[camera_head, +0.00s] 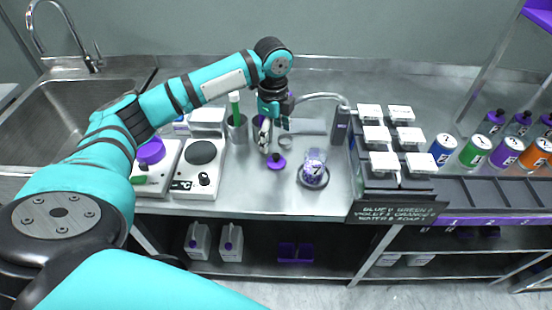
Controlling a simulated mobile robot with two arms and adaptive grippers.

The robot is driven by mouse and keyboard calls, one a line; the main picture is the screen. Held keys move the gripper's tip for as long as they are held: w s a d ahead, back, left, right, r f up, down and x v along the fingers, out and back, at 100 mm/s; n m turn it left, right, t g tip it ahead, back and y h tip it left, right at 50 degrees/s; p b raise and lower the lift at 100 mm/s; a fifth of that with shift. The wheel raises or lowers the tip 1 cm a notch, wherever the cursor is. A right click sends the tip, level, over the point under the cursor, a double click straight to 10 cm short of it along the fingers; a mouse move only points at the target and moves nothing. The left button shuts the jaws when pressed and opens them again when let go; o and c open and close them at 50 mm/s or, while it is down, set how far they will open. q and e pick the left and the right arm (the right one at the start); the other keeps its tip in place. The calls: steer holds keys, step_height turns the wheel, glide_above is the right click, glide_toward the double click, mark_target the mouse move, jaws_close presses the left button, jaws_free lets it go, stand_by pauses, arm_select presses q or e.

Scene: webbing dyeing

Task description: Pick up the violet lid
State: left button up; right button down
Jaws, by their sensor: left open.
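The violet lid (276,161) is a small, dark purple disc with a raised knob. It lies on the steel worktop, left of a clear glass vessel (314,169) with violet contents. My left gripper (274,135) reaches down from above, just behind and above the lid. It is open with nothing seen between its fingers, and it looks apart from the lid. My left arm crosses the left side of the view. My right gripper is not in view.
Left of the lid stand a hot plate (201,153), a second device with a violet bowl (151,151) and a grey cup (236,128). A dispenser rack (390,197) and several coloured cans stand right. A sink (75,115) is at the far left.

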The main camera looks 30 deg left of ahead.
mark_target(277, 156)
arm_select(q)
steer(key=f, duration=0.3)
steer(key=shift+w+f, duration=0.2)
steer(key=shift+w, duration=0.1)
steer(key=shift+d+f, duration=0.1)
steer(key=shift+f, duration=0.4)
steer(key=shift+f+p, duration=0.3)
steer(key=f, duration=0.3)
steer(key=f+p, duration=0.1)
steer(key=shift+d+f, duration=0.2)
steer(key=shift+d, duration=0.15)
steer(key=shift+f, duration=0.1)
steer(key=c, duration=1)
steer(key=shift+c, duration=0.3)
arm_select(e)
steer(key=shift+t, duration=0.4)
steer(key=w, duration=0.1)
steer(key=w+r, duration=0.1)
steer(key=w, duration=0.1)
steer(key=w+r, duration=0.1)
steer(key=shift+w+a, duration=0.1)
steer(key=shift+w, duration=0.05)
